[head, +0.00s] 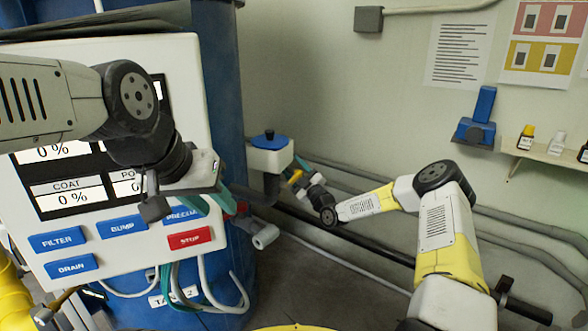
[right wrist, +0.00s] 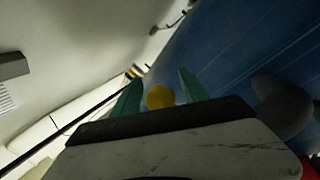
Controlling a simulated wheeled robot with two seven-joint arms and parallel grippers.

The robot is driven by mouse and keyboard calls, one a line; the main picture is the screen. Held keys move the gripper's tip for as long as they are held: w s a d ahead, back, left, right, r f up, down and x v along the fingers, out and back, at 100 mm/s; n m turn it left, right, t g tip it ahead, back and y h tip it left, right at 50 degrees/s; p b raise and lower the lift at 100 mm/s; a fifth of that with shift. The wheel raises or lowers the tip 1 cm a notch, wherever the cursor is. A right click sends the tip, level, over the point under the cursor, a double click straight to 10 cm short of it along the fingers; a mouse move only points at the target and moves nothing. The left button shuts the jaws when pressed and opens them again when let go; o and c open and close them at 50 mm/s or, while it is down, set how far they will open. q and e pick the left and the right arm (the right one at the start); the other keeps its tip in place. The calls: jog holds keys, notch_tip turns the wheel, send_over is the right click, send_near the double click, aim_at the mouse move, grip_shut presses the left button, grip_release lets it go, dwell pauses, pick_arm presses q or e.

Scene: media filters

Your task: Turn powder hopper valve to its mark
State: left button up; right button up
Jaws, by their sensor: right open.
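The powder hopper (head: 268,157) is a white box with a blue lid on a grey pipe, beside the blue tank. A small yellow valve handle (head: 295,177) sits at its right side. My right gripper (head: 298,173) is at this handle. In the right wrist view its two teal fingers (right wrist: 160,92) stand apart, with a rounded yellow part (right wrist: 160,97) showing between them; contact cannot be told. The valve's mark cannot be made out. My left gripper (head: 222,198) hangs in front of the control panel, its teal fingertips partly hidden and their gap unclear.
The control panel (head: 110,250) with blue buttons and a red STOP button fills the left, on the blue tank (head: 225,80). Grey pipes (head: 360,180) run along the wall behind my right arm. A small shelf (head: 545,152) with bottles is at right.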

grip_shut()
jog(key=shift+r, duration=0.1)
